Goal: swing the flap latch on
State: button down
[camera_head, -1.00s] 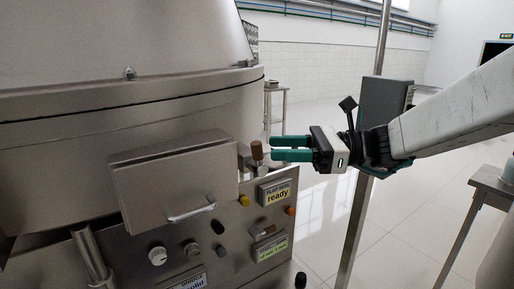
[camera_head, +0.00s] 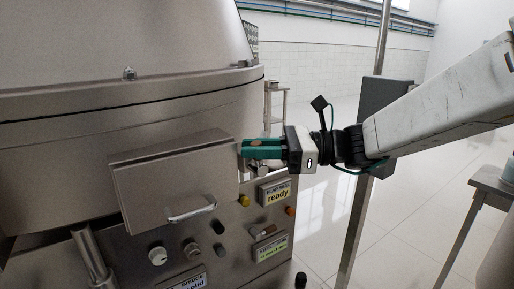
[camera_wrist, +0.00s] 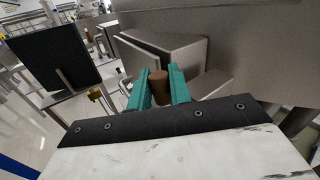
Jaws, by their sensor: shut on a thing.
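The flap latch has a brown knob (camera_wrist: 158,88), which in the wrist view stands between the two green fingers of my gripper (camera_wrist: 158,86). My gripper is shut on the knob. In the head view my gripper (camera_head: 258,149) reaches in from the right, and its fingers hide most of the latch. The metal flap (camera_head: 172,180), a box-like cover with a bar handle (camera_head: 191,213), is just left of the fingers on the steel machine. The flap looks closed against the machine, though its rear edge is hard to judge.
A steel post (camera_head: 360,200) stands behind my arm. A side table (camera_head: 492,185) is at the right. Open floor lies between.

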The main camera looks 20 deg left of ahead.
jog(key=shift+s+a+f+n+h, duration=0.1)
jog(key=shift+s+n+h, duration=0.1)
jog(key=shift+h, duration=0.15)
jog(key=shift+s+a+n+h, duration=0.1)
jog(key=shift+n+h, duration=0.1)
jog(key=shift+h, duration=0.15)
jog(key=c, duration=1.3)
grip_release()
jog(key=shift+v, duration=4)
